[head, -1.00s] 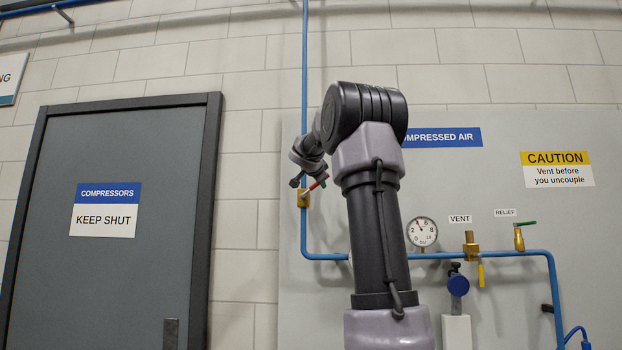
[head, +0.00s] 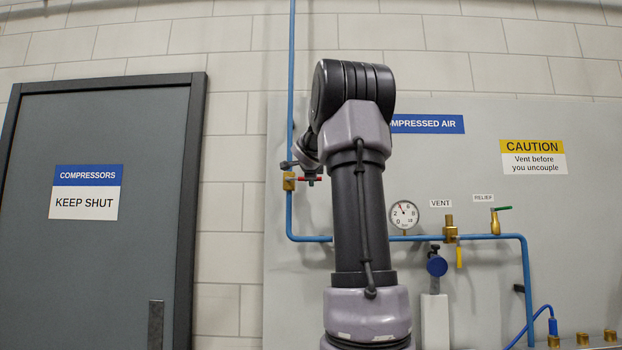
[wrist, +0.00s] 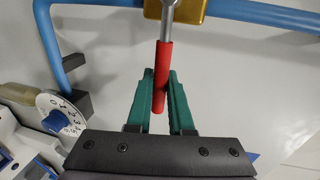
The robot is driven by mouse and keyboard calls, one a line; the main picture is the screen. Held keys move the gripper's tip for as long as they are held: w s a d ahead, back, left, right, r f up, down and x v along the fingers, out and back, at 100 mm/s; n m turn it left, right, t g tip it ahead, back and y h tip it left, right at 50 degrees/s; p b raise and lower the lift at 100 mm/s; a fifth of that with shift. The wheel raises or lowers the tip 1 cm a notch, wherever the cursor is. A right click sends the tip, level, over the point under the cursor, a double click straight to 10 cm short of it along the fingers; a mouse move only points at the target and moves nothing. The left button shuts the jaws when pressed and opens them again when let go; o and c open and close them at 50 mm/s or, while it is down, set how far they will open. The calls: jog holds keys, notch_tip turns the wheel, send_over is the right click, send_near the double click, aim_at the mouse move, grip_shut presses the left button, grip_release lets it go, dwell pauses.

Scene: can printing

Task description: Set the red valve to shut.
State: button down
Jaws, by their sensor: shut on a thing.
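The red valve shows in the head view as a red lever (head: 313,180) on a brass body (head: 289,181), set in the vertical blue pipe. The lever lies about level, crosswise to that pipe. In the wrist view the red grip (wrist: 164,65) runs from a metal stem by the brass body (wrist: 186,8), across the line of the pipe. My gripper (wrist: 160,82) has its teal fingers shut on the red grip, one on each side. In the head view my gripper (head: 307,171) is small and partly hidden by my arm.
A pressure gauge (head: 404,215), a yellow-levered vent valve (head: 451,232) and a green-levered relief valve (head: 496,222) sit along the lower pipe to the right. A grey door (head: 95,260) stands left. The wrist view has a white dial (wrist: 50,104) at left.

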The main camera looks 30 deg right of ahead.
jog(key=shift+f, duration=0.15)
dwell(0.3)
jog(key=c, duration=0.8)
grip_release()
jog(key=v, duration=1)
jog(key=shift+s+a, duration=0.2)
jog(key=shift+s, duration=0.15)
